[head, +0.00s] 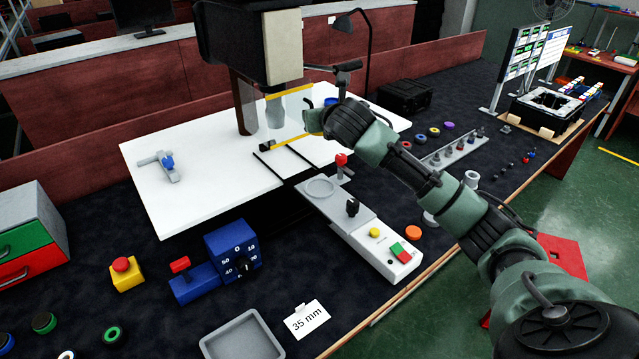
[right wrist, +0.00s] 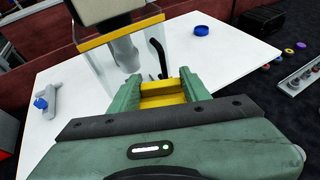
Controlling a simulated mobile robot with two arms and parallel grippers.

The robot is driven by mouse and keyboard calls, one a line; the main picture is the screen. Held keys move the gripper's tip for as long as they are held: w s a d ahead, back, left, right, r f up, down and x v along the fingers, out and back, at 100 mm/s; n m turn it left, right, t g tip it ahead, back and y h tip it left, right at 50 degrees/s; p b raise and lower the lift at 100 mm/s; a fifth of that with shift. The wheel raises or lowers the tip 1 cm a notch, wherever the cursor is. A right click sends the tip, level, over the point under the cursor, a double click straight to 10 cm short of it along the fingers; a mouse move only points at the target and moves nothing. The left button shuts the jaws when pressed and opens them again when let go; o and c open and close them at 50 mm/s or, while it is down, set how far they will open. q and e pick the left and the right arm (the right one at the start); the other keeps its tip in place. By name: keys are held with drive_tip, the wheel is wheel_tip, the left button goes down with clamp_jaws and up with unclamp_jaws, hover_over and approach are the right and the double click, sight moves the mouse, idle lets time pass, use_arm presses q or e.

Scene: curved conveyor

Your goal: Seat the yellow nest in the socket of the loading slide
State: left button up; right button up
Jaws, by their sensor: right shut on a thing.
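My right gripper (head: 311,120) is shut on a yellow piece, which I take to be the yellow nest (right wrist: 163,97); it sits between the green fingers in the right wrist view. In the head view only a small yellow patch of it shows at the fingers, beside the press guard. The grey loading slide (head: 352,225) lies at the front edge of the white table. Its round socket (head: 320,187) looks empty. The gripper is above and behind the socket, apart from it. My left gripper is not in view.
A clear guard with yellow edges (head: 290,92) hangs under the press head (head: 283,47), close to my right gripper. A red-knobbed lever (head: 341,160) rises beside the socket. A control box (head: 400,255) is at the slide's front. Coloured rings (head: 433,131) lie to the right.

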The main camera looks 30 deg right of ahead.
drive_tip(key=p, duration=0.2)
hover_over(319, 188)
wheel_tip(319, 188, down, 14)
drive_tip(key=shift+w+d, duration=0.1)
drive_tip(key=shift+f, duration=2.45)
drive_tip(key=o, duration=1.4)
drive_tip(key=b+v, duration=0.1)
drive_tip(key=v, duration=1.1)
drive_tip(key=shift+r, duration=0.1)
